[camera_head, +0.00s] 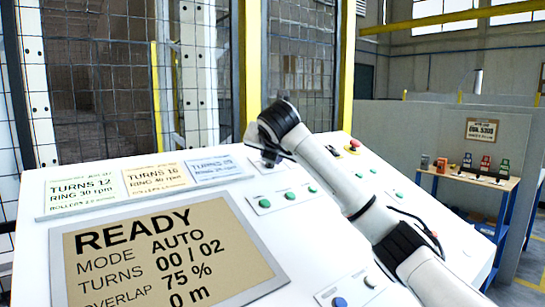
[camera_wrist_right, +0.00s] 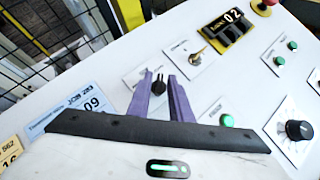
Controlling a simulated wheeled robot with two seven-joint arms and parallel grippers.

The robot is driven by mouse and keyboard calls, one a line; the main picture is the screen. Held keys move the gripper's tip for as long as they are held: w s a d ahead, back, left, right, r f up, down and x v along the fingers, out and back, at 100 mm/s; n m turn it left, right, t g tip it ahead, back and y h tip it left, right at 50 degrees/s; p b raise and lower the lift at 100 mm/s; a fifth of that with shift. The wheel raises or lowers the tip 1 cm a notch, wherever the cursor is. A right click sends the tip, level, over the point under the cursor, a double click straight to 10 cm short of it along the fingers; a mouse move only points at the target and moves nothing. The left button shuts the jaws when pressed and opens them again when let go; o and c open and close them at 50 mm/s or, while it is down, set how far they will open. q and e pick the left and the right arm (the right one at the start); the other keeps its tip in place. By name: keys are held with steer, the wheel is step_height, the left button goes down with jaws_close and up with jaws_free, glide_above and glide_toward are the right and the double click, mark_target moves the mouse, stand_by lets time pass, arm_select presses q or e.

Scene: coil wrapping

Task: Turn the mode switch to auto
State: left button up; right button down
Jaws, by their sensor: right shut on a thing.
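The mode switch (camera_wrist_right: 158,82), a small black knob on a white plate, shows in the right wrist view between the purple fingertips of my right gripper (camera_wrist_right: 163,88). The gripper is shut on the knob. In the head view my right gripper (camera_head: 268,162) is at the far part of the white control panel, just right of the blue card; my arm largely hides the switch there. The panel screen (camera_head: 165,255) reads READY, MODE AUTO, TURNS 00 / 02, OVERLAP 75 %. My left gripper is not in view.
Three cards, green (camera_head: 82,190), yellow (camera_head: 157,179) and blue (camera_head: 217,170), lie above the screen. A red stop button (camera_head: 354,143) sits at the far edge.

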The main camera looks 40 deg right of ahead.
steer(key=c, duration=1.9)
jaws_free()
steer(key=b+v, duration=0.2)
steer(key=v, duration=0.8)
steer(key=shift+s+a, duration=0.1)
steer(key=shift+s, duration=0.05)
